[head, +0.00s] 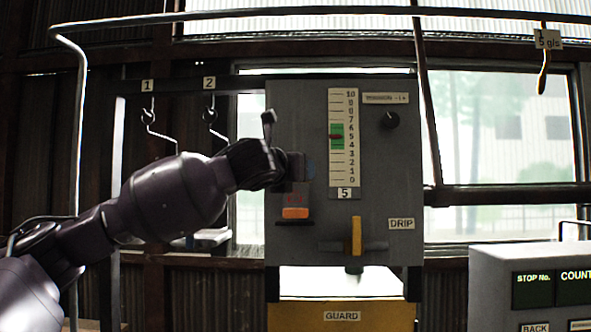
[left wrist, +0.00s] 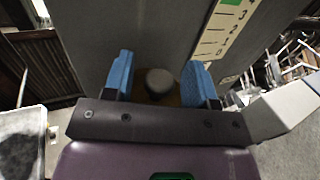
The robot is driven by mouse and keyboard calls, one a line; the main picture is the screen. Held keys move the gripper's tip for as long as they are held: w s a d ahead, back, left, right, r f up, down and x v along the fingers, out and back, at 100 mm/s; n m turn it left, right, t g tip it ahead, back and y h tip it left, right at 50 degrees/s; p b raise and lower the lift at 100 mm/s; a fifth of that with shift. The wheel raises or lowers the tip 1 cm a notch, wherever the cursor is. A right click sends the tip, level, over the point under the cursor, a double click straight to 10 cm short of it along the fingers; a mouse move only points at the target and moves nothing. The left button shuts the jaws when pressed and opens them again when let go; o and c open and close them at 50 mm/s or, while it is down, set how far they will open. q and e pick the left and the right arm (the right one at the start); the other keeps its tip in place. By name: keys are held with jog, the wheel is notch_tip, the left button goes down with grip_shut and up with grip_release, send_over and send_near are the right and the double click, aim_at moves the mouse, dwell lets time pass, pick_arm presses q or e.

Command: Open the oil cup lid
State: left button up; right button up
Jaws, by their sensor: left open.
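My left gripper (head: 293,164) is in front of the left part of a grey machine panel (head: 300,110) in the head view. In the left wrist view my left gripper (left wrist: 159,80) is open, with its two blue finger pads apart. A round dark grey knob (left wrist: 160,80) stands between the pads, in front of a brownish patch. I see a gap on each side of it. It may be the oil cup lid, but no label shows this. My gripper hides that spot in the head view. My right gripper is not in view.
The panel carries a numbered scale (head: 343,140), a black knob (head: 390,120), an orange block (head: 295,213) and a yellow lever (head: 356,236) beside a DRIP label (head: 401,224). A yellow guard (head: 342,317) is below. A control box (head: 520,262) stands at the right.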

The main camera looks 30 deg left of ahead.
pick_arm(q)
jog(key=c, duration=0.9)
